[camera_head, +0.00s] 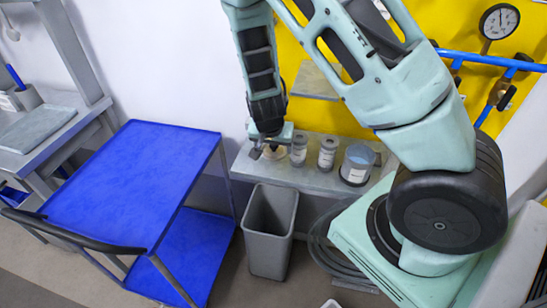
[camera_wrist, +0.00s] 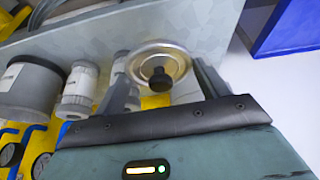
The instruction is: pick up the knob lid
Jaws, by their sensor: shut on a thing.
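The knob lid (camera_wrist: 150,48) is a round, pale metal disc with a black knob (camera_wrist: 160,79) at its middle. In the wrist view it sits between the two fingers of my gripper (camera_wrist: 162,76), which is shut on it. In the head view my gripper (camera_head: 270,146) points down over the left end of the grey bench (camera_head: 262,176). The lid is mostly hidden there by the gripper. I cannot tell whether the lid touches anything beneath it.
Small labelled jars (camera_head: 327,152) and a larger grey container (camera_head: 357,164) stand on the bench, right of my gripper. A grey bin (camera_head: 269,230) stands in front. A blue cart (camera_head: 135,180) with a bare top is at left. Gauge and blue pipes (camera_head: 490,60) are at right.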

